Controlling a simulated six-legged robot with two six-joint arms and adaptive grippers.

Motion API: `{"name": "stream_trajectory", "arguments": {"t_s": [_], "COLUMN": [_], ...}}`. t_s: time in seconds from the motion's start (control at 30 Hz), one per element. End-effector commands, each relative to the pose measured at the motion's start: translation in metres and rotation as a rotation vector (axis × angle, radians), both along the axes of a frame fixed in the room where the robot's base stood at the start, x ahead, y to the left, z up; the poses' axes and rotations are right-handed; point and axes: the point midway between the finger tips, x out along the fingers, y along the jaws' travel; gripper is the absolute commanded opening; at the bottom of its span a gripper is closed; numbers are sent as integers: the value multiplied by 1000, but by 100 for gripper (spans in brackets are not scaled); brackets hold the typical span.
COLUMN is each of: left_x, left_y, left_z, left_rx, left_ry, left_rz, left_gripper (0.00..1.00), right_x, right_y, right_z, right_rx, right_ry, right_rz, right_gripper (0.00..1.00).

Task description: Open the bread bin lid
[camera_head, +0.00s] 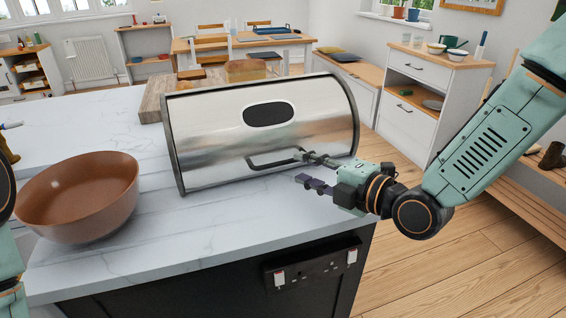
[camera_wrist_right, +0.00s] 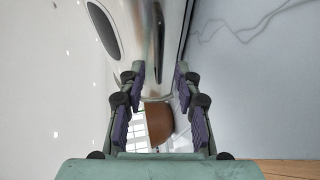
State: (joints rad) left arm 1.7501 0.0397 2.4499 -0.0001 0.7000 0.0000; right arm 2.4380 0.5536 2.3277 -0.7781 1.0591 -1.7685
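The bread bin (camera_head: 215,135) stands on the marble worktop, with a curved silver lid and dark end panels. Its lid is down over the front. A dark bar handle (camera_head: 262,164) sits low on the lid; the handle also shows in the right wrist view (camera_wrist_right: 158,40). My right gripper (camera_head: 309,169) is open at the right end of the handle, its fingers spread one above the other. Whether a finger touches the handle I cannot tell. In the right wrist view the gripper (camera_wrist_right: 160,76) has nothing between its fingers. My left gripper is not identifiable; only parts of that arm show at the left edge.
A brown bowl (camera_head: 80,200) stands on the worktop left of the bin. A wooden board (camera_head: 152,105) lies behind the bin's left end. The worktop's front edge runs below, with a socket panel (camera_head: 312,265) underneath. Bare worktop lies before the bin.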

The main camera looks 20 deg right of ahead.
Motion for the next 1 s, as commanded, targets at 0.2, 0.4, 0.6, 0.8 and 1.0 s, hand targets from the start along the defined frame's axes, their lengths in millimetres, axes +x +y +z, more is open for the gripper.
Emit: {"name": "stream_trajectory", "arguments": {"t_s": [0.2, 0.4, 0.6, 0.8, 1.0], "left_x": [0, 0, 0, 0, 0], "left_y": [0, 0, 0, 0, 0], "left_z": [-7, -10, -12, -13, -12], "left_rx": [0, 0, 0, 0, 0], "left_ry": [1, 0, 0, 0, 0], "left_rz": [0, 1, 0, 0, 0], "left_gripper": [40, 40, 40, 40, 40], "right_x": [17, 35, 51, 56, 56], "right_y": [11, 23, 31, 33, 33], "right_z": [-5, -8, -11, -11, -11], "right_rx": [-7, -4, -4, 0, 1], "right_ry": [-1, -3, -2, -1, -1], "right_rz": [4, 6, 5, 3, 3], "right_gripper": [33, 33, 33, 33, 33]}}
